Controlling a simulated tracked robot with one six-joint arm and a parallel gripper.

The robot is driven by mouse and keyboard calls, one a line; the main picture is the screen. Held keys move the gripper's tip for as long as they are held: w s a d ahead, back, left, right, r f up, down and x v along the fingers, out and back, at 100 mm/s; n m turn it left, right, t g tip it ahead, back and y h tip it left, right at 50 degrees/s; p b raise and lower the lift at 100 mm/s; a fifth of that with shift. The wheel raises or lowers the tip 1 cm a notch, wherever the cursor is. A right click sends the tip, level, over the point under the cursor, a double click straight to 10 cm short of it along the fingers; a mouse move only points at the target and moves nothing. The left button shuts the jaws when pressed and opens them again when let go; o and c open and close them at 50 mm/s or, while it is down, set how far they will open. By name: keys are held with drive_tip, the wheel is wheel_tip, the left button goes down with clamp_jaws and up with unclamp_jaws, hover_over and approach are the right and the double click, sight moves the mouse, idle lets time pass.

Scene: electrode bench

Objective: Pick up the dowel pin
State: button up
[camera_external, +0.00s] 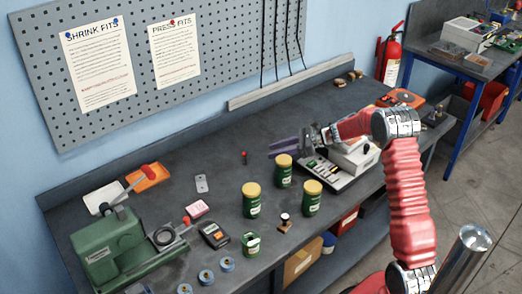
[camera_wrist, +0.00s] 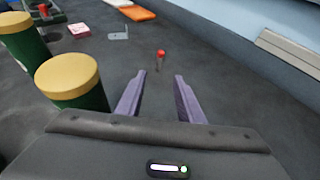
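A small pin with a red top and a thin grey shaft, the only thing here that looks like the dowel pin (camera_external: 243,157), stands on the dark bench top left of my gripper. It also shows in the wrist view (camera_wrist: 161,55), a little beyond the fingertips and roughly centred between them. My gripper (camera_external: 282,147) has two purple fingers. In the wrist view the gripper (camera_wrist: 160,76) is open, with nothing between its fingers.
Several green jars with yellow lids (camera_external: 252,198) stand near my gripper; one lid (camera_wrist: 67,75) is close on the left. A green machine (camera_external: 115,245) is at the left. The bench around the pin is clear.

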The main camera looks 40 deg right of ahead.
sight(244, 164)
drive_tip(key=x, duration=0.8)
drive_tip(key=shift+w+a, duration=0.2)
drive_tip(key=shift+w, duration=0.05)
drive_tip(key=shift+a, duration=0.1)
drive_tip(key=shift+x, duration=2.55)
drive_tip(key=shift+c, duration=0.6)
clamp_jaws()
